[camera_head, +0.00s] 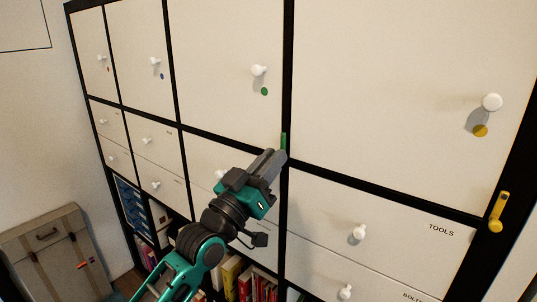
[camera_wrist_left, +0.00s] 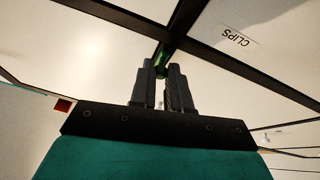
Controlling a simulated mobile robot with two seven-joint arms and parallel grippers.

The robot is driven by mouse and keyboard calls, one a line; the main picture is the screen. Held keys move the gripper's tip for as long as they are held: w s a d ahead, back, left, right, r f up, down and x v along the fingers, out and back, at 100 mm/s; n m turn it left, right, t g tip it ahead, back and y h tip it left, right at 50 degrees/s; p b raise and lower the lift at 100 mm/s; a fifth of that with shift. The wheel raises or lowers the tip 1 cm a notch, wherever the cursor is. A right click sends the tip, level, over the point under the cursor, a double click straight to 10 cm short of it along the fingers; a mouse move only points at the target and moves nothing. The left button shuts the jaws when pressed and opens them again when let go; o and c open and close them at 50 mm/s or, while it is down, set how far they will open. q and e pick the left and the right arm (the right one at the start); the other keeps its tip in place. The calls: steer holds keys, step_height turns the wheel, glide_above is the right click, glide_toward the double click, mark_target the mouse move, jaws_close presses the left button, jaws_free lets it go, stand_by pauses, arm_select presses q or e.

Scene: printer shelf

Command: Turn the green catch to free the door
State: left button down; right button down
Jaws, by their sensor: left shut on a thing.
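The green catch (camera_head: 283,140) sits on the black upright at the lower right corner of the door with the green dot (camera_head: 225,60). It looks upright, and its lower part is hidden by my gripper. My left gripper (camera_head: 279,158) is shut on the catch, reaching it from below left. In the left wrist view the green catch (camera_wrist_left: 161,67) shows between the two fingertips (camera_wrist_left: 163,75). The green-dot door looks closed, with a white knob (camera_head: 259,70). My right gripper is not in view.
A yellow catch (camera_head: 498,212) hangs at the right on the black frame. White knobs stick out from the doors and drawers, including the TOOLS drawer (camera_head: 400,221). Books (camera_head: 233,272) stand in the lower shelf. A suitcase (camera_head: 50,245) stands at lower left.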

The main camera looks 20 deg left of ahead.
arm_select(q)
steer(key=c, duration=1.1)
jaws_free()
steer(key=b+v, duration=0.1)
steer(key=v, duration=1.2)
steer(key=s+d+f+g+y, duration=0.1)
steer(key=s+f+g+y, duration=0.2)
steer(key=f, duration=1.3)
steer(key=s+f+g+y+p, duration=0.1)
steer(key=s+f+g+y, duration=0.2)
steer(key=s+f+g, duration=0.4)
step_height(320, 180, down, 9)
steer(key=shift+s+d+r+m, duration=0.1)
steer(key=shift+s+d+m, duration=0.25)
steer(key=shift+s, duration=0.85)
